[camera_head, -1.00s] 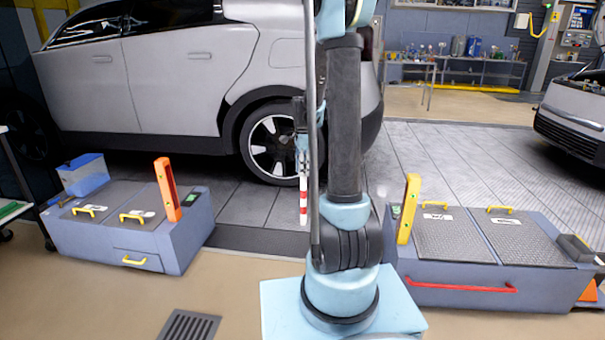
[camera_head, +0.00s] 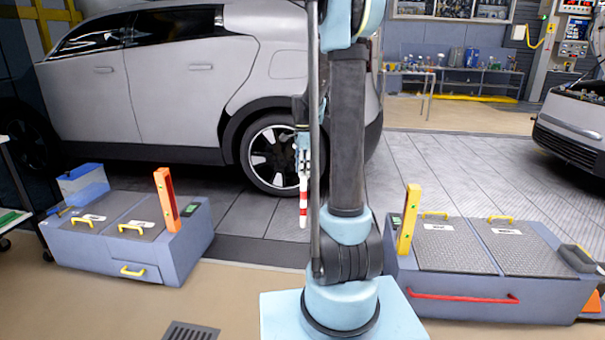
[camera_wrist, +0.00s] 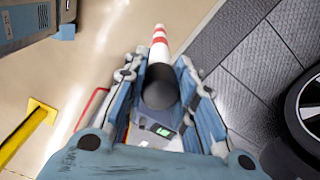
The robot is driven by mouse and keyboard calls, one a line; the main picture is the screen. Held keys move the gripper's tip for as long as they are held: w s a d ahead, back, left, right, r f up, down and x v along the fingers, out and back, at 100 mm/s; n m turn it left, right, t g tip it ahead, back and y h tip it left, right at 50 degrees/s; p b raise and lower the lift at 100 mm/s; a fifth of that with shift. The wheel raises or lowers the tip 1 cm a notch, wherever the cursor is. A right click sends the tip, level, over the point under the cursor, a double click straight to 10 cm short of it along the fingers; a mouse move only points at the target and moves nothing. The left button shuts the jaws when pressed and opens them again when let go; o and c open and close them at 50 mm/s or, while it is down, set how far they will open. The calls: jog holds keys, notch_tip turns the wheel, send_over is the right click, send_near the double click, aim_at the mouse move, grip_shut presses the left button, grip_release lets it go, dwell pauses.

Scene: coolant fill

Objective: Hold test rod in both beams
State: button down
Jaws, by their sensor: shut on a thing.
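The test rod has a dark handle (camera_wrist: 160,88) and a white shaft with red bands (camera_head: 303,205). In the wrist view its banded end (camera_wrist: 159,42) points away from the palm. My gripper (camera_wrist: 160,84) is shut on the dark handle. In the head view my gripper (camera_head: 302,150) is partly behind my arm, and the rod hangs nearly upright, clear of the floor. An orange post (camera_head: 166,198) stands on the left grey box, and a yellow post (camera_head: 409,220) on the right one. The rod shows between the posts in the picture. No beam is visible.
The left box (camera_head: 110,262) and right box (camera_head: 450,305) have yellow handles on top; the right also has a red front bar (camera_head: 462,297). A silver car (camera_head: 150,95) stands behind, its wheel (camera_head: 272,155) beyond the rod. Floor between the boxes looks clear.

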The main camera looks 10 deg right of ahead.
jog(key=shift+w+r, duration=0.15)
jog(key=shift+r, duration=0.15)
jog(key=w+d, duration=0.3)
jog(key=w, duration=0.8)
jog(key=shift+d, duration=0.4)
dwell(0.9)
jog(key=shift+w, duration=0.1)
jog(key=shift+f, duration=0.15)
dwell(1.8)
jog(key=s+a+f+n, duration=0.1)
jog(key=s+f+n, duration=0.1)
jog(key=f+n, duration=0.6)
jog(key=s+a+f+n, duration=0.2)
jog(key=s+f+n, duration=0.1)
jog(key=f+n, duration=0.6)
jog(key=shift+s+a+f, duration=0.25)
jog(key=shift+a+f, duration=0.05)
jog(key=shift+f, duration=1.85)
